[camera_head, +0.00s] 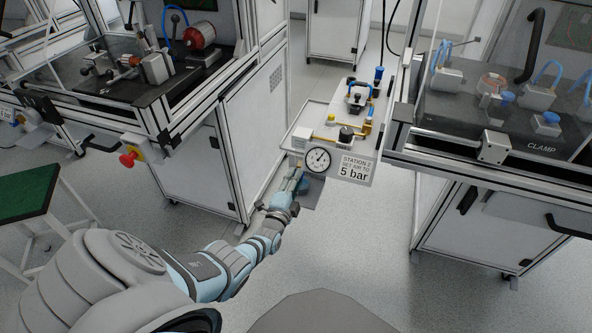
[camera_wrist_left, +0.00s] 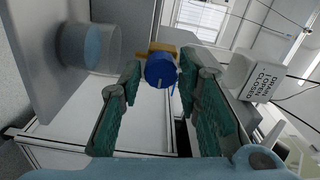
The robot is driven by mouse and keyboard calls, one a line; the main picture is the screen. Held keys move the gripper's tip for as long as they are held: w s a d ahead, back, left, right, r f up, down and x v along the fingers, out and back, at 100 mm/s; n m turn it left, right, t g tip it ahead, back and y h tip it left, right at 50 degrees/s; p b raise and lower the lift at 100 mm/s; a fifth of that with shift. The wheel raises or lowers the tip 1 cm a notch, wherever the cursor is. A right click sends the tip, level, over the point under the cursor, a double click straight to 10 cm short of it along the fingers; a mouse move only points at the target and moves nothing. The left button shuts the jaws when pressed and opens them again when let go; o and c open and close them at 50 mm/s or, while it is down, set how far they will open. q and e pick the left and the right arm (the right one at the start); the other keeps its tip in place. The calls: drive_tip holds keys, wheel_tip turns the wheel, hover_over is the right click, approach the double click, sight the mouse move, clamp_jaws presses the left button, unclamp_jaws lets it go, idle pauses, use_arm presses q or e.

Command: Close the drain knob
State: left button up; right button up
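The drain knob (camera_wrist_left: 161,71) is a small blue round knob on a yellowish fitting, in the upper middle of the left wrist view. My left gripper (camera_wrist_left: 160,82) is open, with one green-padded finger on each side of the knob in the picture. Narrow gaps show between the fingertips and the knob; I cannot tell how deep the knob sits between them. In the head view my left gripper (camera_head: 297,179) is under the front of the station panel, and the knob cannot be made out. My right gripper is not in view. A drain label (camera_wrist_left: 263,84) reads OPEN and CLOSED.
A clear bowl (camera_wrist_left: 100,47) is beside the knob. In the head view a round gauge (camera_head: 317,159) and a "5 bar" sign (camera_head: 356,169) are just above my gripper. Framed machine benches stand left (camera_head: 228,90) and right (camera_head: 440,155) of the panel.

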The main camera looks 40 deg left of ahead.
use_arm(q)
drive_tip(key=shift+o, duration=0.9)
drive_tip(key=v, duration=1.2)
